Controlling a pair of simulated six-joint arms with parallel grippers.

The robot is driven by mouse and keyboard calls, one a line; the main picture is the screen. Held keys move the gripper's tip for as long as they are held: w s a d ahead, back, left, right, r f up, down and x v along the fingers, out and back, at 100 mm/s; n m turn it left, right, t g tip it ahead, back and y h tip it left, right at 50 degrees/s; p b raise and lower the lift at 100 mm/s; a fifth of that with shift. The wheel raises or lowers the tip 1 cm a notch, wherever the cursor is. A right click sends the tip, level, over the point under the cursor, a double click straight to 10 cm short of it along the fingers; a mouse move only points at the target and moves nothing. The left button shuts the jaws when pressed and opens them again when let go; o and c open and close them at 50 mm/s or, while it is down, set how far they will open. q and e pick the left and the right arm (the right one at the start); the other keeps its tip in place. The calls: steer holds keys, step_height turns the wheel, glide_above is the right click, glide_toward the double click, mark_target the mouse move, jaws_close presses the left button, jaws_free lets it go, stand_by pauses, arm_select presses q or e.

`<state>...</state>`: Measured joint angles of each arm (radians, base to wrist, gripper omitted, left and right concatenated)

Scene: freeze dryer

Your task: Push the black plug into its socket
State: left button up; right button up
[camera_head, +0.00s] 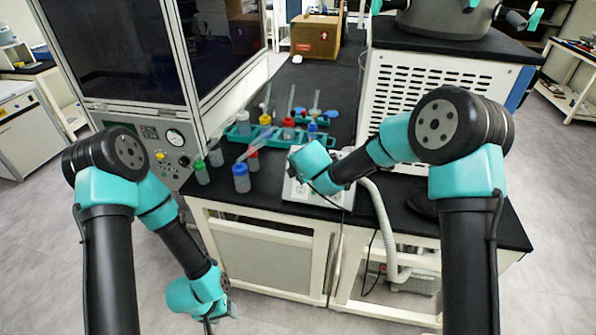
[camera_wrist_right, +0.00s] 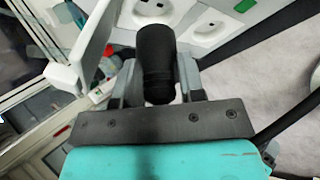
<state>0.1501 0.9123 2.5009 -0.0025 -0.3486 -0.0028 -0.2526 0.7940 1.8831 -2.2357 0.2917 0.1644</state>
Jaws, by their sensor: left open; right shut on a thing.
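The black plug (camera_wrist_right: 156,52) is held between the fingers of my right gripper (camera_wrist_right: 158,78) in the right wrist view. The white socket strip (camera_head: 335,197) lies on the black bench top in the head view, under my right gripper (camera_head: 298,172). Two round sockets show past the plug in the wrist view: one socket (camera_wrist_right: 206,32) to its right, another (camera_wrist_right: 151,9) at the top edge. I cannot tell whether the plug touches the strip. My left gripper (camera_head: 208,318) is open, hanging low in front of the bench, its fingers mostly out of view.
Several capped bottles, including a blue-capped one (camera_head: 241,178), stand left of the strip. A teal rack (camera_head: 240,139) is behind them. The glass-fronted dryer (camera_head: 120,50) stands at the left, a vented white unit (camera_head: 425,88) at the right. A pale hose (camera_head: 385,225) hangs over the bench front.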

steer(key=shift+w+d+f, duration=0.15)
steer(key=shift+w+f, duration=0.4)
steer(key=shift+w, duration=0.15)
stand_by(0.9)
steer(key=shift+d+f, duration=0.1)
steer(key=shift+f, duration=0.15)
stand_by(1.6)
steer(key=shift+s+r, duration=0.2)
steer(key=shift+r, duration=0.15)
steer(key=shift+r, duration=0.1)
stand_by(0.7)
steer(key=shift+w+f, duration=0.7)
steer(key=shift+w, duration=0.15)
stand_by(2.5)
